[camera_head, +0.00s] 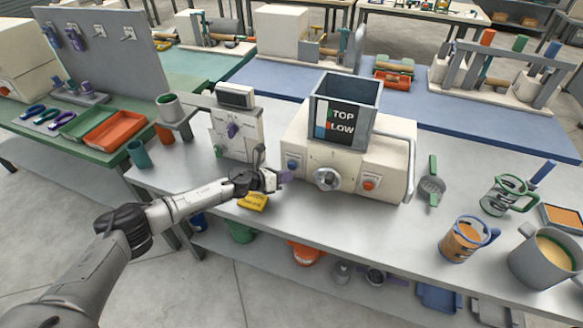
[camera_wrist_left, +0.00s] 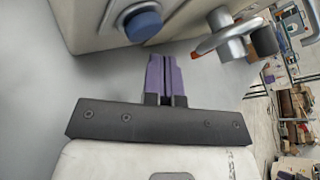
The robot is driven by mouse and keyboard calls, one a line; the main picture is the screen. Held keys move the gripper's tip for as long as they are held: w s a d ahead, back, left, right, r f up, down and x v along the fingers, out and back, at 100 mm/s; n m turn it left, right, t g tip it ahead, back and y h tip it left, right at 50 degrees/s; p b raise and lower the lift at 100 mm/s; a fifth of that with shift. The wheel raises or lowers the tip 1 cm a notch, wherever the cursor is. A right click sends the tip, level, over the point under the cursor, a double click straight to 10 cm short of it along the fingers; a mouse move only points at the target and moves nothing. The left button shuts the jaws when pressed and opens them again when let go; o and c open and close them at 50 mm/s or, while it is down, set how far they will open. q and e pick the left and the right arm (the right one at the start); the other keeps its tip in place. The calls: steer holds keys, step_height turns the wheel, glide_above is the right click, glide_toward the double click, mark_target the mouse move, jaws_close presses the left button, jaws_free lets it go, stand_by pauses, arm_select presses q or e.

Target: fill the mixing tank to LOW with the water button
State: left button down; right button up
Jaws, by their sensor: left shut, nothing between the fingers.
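The mixing tank (camera_head: 366,92) is a grey open-topped box on a cream machine base (camera_head: 392,162). Its dark front panel (camera_head: 342,124) reads TOP and LOW, with a narrow strip with blue on its left side; the level is too small to read surely. The blue button (camera_head: 293,165) is at the left of the base's front and shows large in the left wrist view (camera_wrist_left: 143,25). My left gripper (camera_head: 284,176) has purple fingers, shut and empty, just in front of and below the blue button. In the left wrist view the fingers (camera_wrist_left: 163,62) appear apart from it.
A round grey knob (camera_head: 326,179) and an orange button (camera_head: 369,184) sit right of the blue button. A cream panel device (camera_head: 238,135) stands left. A yellow object (camera_head: 253,201) lies below my gripper. Mugs (camera_head: 468,239) and a strainer (camera_head: 432,184) are at right.

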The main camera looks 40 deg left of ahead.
arm_select(q)
steer(key=shift+w, duration=0.1)
stand_by(0.3)
steer(key=shift+w+a, duration=0.1)
steer(key=shift+w, duration=0.25)
steer(key=shift+b, duration=0.3)
steer(key=shift+w+a, duration=0.1)
steer(key=shift+w, duration=0.25)
stand_by(0.5)
stand_by(0.8)
stand_by(0.8)
